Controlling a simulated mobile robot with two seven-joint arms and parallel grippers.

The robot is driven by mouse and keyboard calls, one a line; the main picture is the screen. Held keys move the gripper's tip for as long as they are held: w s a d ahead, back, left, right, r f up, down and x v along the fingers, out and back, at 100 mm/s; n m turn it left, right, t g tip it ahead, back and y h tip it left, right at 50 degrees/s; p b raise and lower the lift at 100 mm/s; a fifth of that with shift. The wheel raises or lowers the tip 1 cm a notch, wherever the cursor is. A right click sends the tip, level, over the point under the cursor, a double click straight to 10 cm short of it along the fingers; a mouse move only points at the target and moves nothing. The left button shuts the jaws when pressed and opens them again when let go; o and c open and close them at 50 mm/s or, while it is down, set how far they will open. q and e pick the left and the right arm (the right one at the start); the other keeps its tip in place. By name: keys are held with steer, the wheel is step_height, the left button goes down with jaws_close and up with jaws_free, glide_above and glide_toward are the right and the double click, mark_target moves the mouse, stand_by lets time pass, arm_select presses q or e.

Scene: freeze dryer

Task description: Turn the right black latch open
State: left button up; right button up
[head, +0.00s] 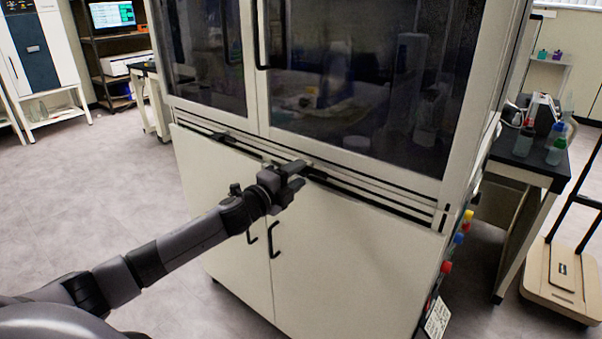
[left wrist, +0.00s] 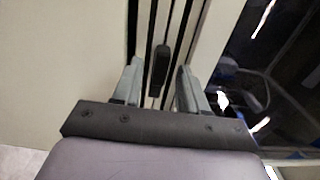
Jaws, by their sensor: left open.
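The right black latch (head: 317,174) is a small dark bar on the horizontal rail of the white freeze dryer cabinet, just beyond my left gripper in the head view. My left gripper (head: 298,174) is open in front of the rail and partly covers the latch area. In the left wrist view, the latch (left wrist: 161,68) lies between the two grey fingers of the open gripper (left wrist: 159,75), with a gap on both sides. Whether the fingers reach around it in depth is unclear. Another black latch (head: 222,137) sits farther left on the rail. My right gripper is not in view.
Dark glass doors (head: 365,75) with black handles are above the rail, and white lower doors (head: 345,250) with black handles are below. A black table (head: 530,165) with bottles and a beige cart (head: 560,280) stand at right. The floor at left is clear.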

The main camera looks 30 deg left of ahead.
arm_select(q)
steer(key=shift+s+a, duration=0.2)
steer(key=shift+s, duration=2.1)
steer(key=s+d+f+n+g+p, duration=0.1)
steer(key=s+d+f+n+g, duration=0.3)
steer(key=s+d+f, duration=0.5)
steer(key=s+d+f+n+g+p, duration=0.1)
steer(key=s+d+f+n, duration=0.5)
steer(key=f, duration=0.5)
steer(key=s+d+f+n+g, duration=0.1)
steer(key=s+d+f+n, duration=0.1)
steer(key=s, duration=0.4)
steer(key=s+d+f+n+g, duration=0.1)
steer(key=s+d+f+n, duration=0.1)
steer(key=s+n, duration=0.2)
steer(key=shift+s+f+n+g+h, duration=0.15)
steer(key=shift+s+n+g+h, duration=0.2)
steer(key=shift+s, duration=0.85)
